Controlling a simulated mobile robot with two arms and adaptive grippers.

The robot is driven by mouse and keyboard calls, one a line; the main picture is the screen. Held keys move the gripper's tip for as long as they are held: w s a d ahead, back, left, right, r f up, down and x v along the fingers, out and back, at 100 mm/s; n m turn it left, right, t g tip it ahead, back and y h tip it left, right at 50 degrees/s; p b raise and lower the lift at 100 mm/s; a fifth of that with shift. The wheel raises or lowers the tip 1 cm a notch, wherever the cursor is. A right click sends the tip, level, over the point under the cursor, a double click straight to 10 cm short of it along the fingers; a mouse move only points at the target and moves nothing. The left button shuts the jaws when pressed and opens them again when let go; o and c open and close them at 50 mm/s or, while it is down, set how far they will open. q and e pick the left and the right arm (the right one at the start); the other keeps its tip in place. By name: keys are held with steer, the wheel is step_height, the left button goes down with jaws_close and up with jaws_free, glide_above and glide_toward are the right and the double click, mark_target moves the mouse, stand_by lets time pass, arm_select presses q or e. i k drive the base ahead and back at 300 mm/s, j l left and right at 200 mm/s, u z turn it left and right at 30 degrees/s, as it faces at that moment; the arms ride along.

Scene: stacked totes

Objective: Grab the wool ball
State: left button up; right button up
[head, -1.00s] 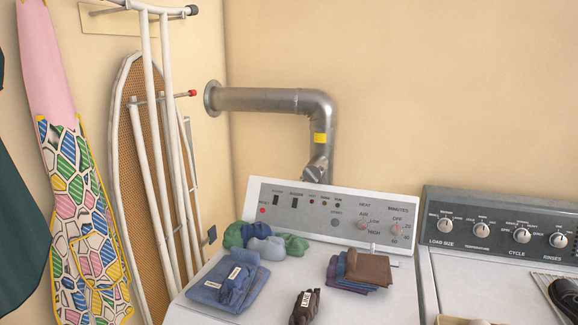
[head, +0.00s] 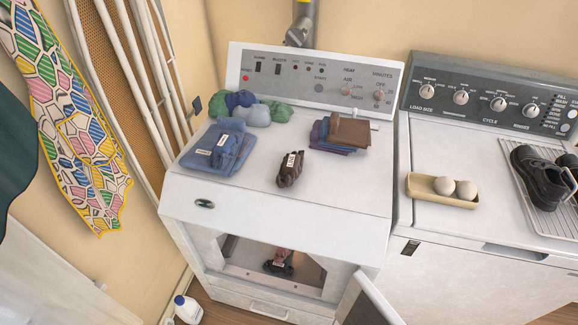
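Two pale, round balls sit side by side in a shallow tan tray (head: 420,185) on top of the washer at the right. The left wool ball (head: 443,186) and the right wool ball (head: 466,190) look whole and unobstructed. Neither of my grippers shows in the head view.
The dryer top (head: 240,195) holds folded blue cloth (head: 222,150), green and blue bundles (head: 252,110), a folded brown and purple stack (head: 340,133) and a dark rolled item (head: 290,170). The dryer door (head: 368,300) hangs open. Dark shoes (head: 540,178) rest on a rack right of the tray.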

mark_target(466, 190)
steer(key=z, duration=1.4)
